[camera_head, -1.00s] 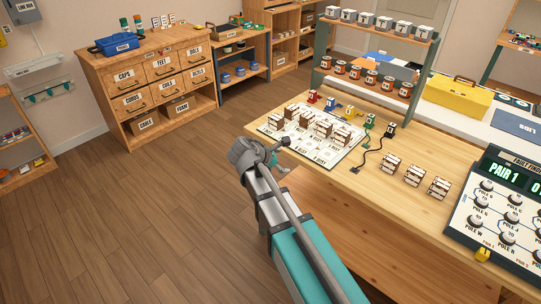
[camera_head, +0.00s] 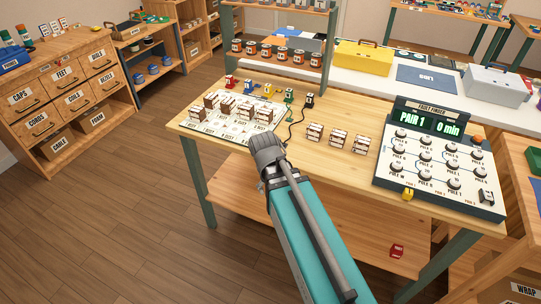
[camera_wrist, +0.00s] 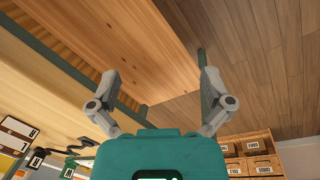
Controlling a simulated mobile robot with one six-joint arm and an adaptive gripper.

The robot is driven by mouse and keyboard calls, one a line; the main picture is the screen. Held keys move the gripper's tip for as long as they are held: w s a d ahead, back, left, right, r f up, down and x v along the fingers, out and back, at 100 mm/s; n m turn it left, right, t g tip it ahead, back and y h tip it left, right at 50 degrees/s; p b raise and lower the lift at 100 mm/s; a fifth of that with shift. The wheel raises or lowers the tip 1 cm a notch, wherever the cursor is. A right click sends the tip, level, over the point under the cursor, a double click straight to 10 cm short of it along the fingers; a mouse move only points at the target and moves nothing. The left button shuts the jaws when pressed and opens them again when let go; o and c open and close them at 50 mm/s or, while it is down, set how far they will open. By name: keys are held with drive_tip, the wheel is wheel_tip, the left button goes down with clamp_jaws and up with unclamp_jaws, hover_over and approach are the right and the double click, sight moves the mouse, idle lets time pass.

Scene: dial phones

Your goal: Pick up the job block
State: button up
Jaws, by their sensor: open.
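No label I can read picks out the job block. Several brown-and-white blocks (camera_head: 243,109) stand on the white grid sheet (camera_head: 199,127) at the table's left. Three similar blocks (camera_head: 337,138) stand in a row on bare wood, right of the sheet. My gripper (camera_wrist: 161,73) is open and empty in the wrist view, its fingers wide apart. In the head view, the end of my arm shows in front of the table's front edge, near the sheet's right corner; the fingers are mostly hidden there.
The dial panel (camera_head: 440,160), reading PAIR 1, stands on the table's right with a yellow piece (camera_head: 408,194) at its front. A red block (camera_head: 397,251) lies on the lower shelf (camera_head: 340,245). A black cable (camera_head: 296,128) lies behind the blocks. Floor (camera_head: 130,220) is clear at left.

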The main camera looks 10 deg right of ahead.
drive_tip(key=s+m+y, duration=0.1)
drive_tip(key=s+d+m, duration=0.1)
drive_tip(key=m, duration=0.1)
drive_tip(key=shift+s+d+f+y, duration=0.1)
drive_tip(key=shift+s+d+y, duration=0.2)
drive_tip(key=shift+s+y, duration=0.1)
drive_tip(key=c, duration=0.6)
